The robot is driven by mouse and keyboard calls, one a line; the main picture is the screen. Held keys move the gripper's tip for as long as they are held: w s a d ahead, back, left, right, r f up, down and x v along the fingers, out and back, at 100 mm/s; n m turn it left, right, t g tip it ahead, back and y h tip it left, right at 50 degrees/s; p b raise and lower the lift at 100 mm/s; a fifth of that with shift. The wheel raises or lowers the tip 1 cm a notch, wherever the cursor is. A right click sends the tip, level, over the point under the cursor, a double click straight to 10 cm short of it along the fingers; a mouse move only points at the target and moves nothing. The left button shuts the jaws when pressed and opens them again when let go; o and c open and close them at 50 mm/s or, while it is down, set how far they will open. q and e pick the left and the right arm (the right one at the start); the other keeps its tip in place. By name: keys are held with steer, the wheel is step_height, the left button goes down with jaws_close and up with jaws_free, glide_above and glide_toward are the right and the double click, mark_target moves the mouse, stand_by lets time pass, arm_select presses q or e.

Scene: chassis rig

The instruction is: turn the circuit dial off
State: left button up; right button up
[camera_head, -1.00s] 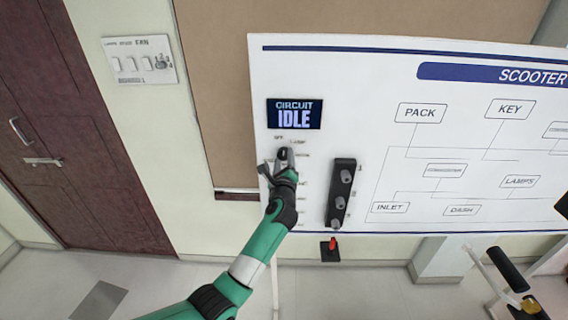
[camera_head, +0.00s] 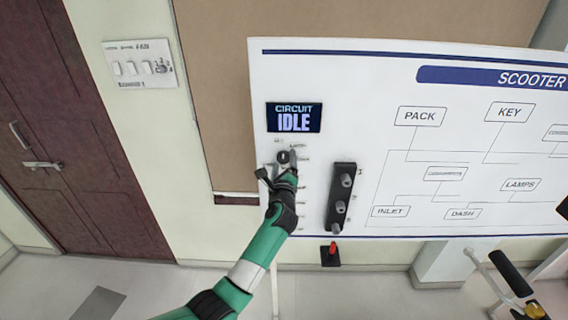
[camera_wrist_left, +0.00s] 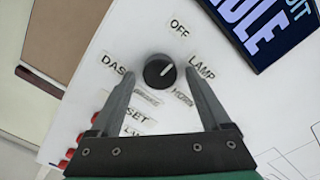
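The circuit dial (camera_head: 283,157) is a round black knob on the white board, below a screen (camera_head: 294,117) reading "CIRCUIT IDLE". In the left wrist view the dial (camera_wrist_left: 160,71) has a pale mark pointing up and right, between the OFF label (camera_wrist_left: 180,28) and the LAMP label (camera_wrist_left: 202,67). A DASH label (camera_wrist_left: 116,63) is on its left. My left gripper (camera_head: 279,164) is open, and in the left wrist view its fingers (camera_wrist_left: 159,76) stand either side of the dial with gaps. My right gripper is not in view.
A black strip with grey knobs (camera_head: 341,196) is right of the dial, with a red-tipped lever (camera_head: 331,252) below. A switch plate (camera_head: 140,64) is on the wall beside the brown door (camera_head: 75,140). A black handle (camera_head: 509,271) shows at lower right.

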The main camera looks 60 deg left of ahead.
arm_select(q)
steer(key=v, duration=1.1)
steer(key=shift+s+d, duration=0.2)
steer(key=shift+d, duration=0.05)
